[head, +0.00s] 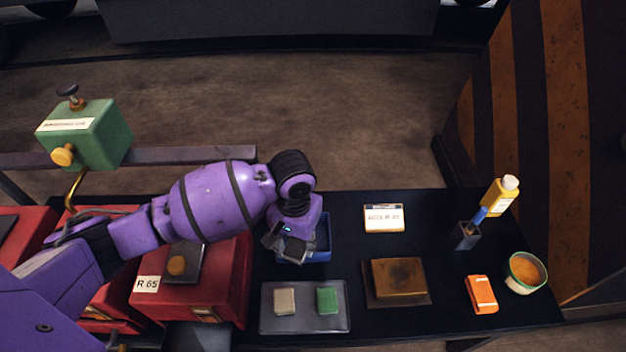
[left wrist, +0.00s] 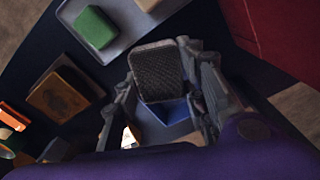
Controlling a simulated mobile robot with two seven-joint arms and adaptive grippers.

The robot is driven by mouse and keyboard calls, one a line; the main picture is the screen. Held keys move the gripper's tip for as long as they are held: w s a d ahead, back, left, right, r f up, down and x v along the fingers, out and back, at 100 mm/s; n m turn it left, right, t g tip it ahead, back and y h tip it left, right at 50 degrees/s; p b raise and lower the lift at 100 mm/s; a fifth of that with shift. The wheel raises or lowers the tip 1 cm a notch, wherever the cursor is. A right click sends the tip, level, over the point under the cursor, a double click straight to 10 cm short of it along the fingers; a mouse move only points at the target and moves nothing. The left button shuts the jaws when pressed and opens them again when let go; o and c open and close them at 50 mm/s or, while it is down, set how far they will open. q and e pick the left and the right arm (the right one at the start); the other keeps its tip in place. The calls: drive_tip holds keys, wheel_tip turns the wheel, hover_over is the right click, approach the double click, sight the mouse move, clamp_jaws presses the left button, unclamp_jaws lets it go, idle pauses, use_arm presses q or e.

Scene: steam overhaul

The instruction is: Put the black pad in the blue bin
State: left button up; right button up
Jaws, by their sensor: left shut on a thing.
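My left gripper (head: 290,246) is over the blue bin (head: 322,240), at the bin's left side in the head view. In the left wrist view the gripper (left wrist: 162,85) is shut on the black pad (left wrist: 158,68), a dark, textured block held between the two fingers. The blue bin (left wrist: 168,110) shows just behind and below the pad there. Whether the pad touches the bin cannot be told. The gripper hides much of the bin in the head view. My right gripper is not in view.
A grey tray (head: 304,323) with a beige pad (head: 285,301) and a green pad (head: 327,300) lies in front of the bin. Right of it are a brown block (head: 398,277), an orange box (head: 482,294) and a bowl (head: 525,272). A red box (head: 220,290) stands left.

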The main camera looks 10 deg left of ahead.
use_arm(q)
drive_tip(key=w+f, duration=0.2)
drive_tip(key=w, duration=0.1)
drive_tip(key=w+f+b, duration=0.1)
drive_tip(key=w+f, duration=0.1)
drive_tip(key=w, duration=0.1)
drive_tip(key=w+f+b, duration=0.1)
drive_tip(key=w+f, duration=0.2)
drive_tip(key=shift+a, duration=0.15)
drive_tip(key=shift+w+f, duration=0.2)
drive_tip(key=shift+w, duration=0.05)
wheel_tip(320, 180, down, 3)
drive_tip(key=shift+f, duration=0.1)
drive_tip(key=o, duration=0.9)
drive_tip(key=shift+f, duration=0.1)
drive_tip(key=shift+o, duration=0.2)
